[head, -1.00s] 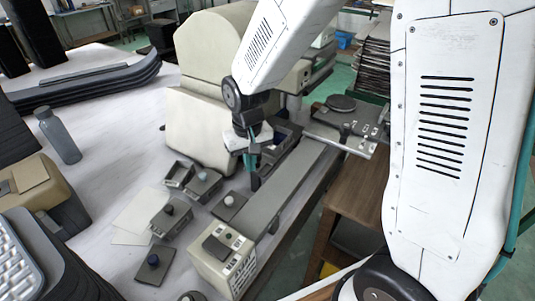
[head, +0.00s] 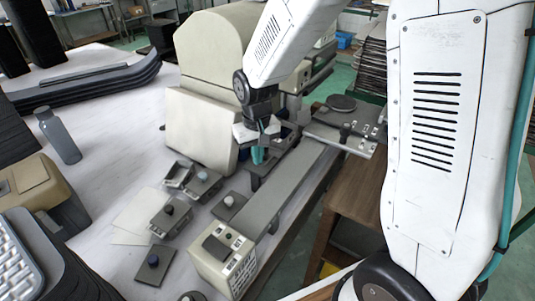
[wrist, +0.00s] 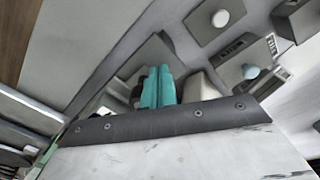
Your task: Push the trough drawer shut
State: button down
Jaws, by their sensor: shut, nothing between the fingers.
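My gripper (head: 258,156) hangs point-down over the long grey bench unit, beside the beige machine housing. Its teal fingers are shut with nothing between them; they also show in the wrist view (wrist: 158,88). A dark open recess (head: 288,133), which may be the trough drawer, lies just behind and to the right of my gripper. My wrist partly hides it, so I cannot tell how far it stands out. In the wrist view the fingertips are over or beside a grey edge; contact cannot be told.
Small boxes, one with a pale blue knob (head: 203,178), and a flat panel with a knob (head: 229,204) lie left of the long grey cover (head: 285,185). A beige control box (head: 222,262) stands at the near end.

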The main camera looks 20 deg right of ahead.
jog(key=shift+w+d, duration=0.1)
jog(key=shift+d, duration=0.05)
jog(key=shift+w+d, duration=0.55)
jog(key=shift+d, duration=0.3)
jog(key=shift+w+d, duration=0.55)
jog(key=shift+d, duration=0.25)
jog(key=shift+s+a, duration=0.35)
jog(key=shift+a, duration=0.2)
jog(key=shift+r, duration=3.5)
jog(key=s+d+r, duration=0.1)
jog(key=s+r, duration=0.2)
jog(key=s, duration=0.6)
jog(key=s+d+r+t, duration=0.1)
jog(key=s+r, duration=0.3)
jog(key=s, duration=0.5)
jog(key=s+d+r, duration=0.2)
jog(key=s+r, duration=0.2)
jog(key=s, duration=0.4)
jog(key=shift+s+m, duration=0.4)
